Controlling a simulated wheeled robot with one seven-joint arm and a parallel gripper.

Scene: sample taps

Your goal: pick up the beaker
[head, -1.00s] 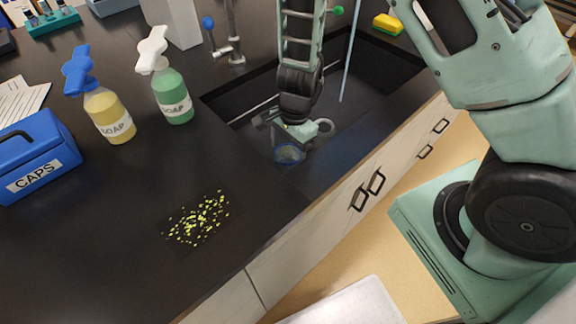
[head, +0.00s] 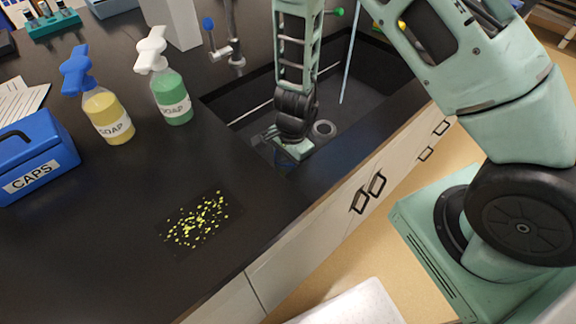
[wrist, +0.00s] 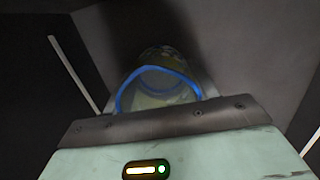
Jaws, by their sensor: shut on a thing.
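The beaker is clear with a blue rim (wrist: 160,78) and shows in the wrist view between the fingers of my gripper. In the head view the beaker is mostly hidden behind my gripper (head: 287,156), which is at the near left side of the sink (head: 350,105). My gripper is shut on the beaker. How high the beaker is above the sink floor is hard to tell.
A tap (head: 232,50) stands behind the sink. Soap bottles, yellow (head: 108,115) and green (head: 172,95), and a blue caps box (head: 35,160) stand on the counter at left. Yellow-green bits (head: 197,220) lie on the near counter. A pale blue rod (head: 348,65) leans in the sink.

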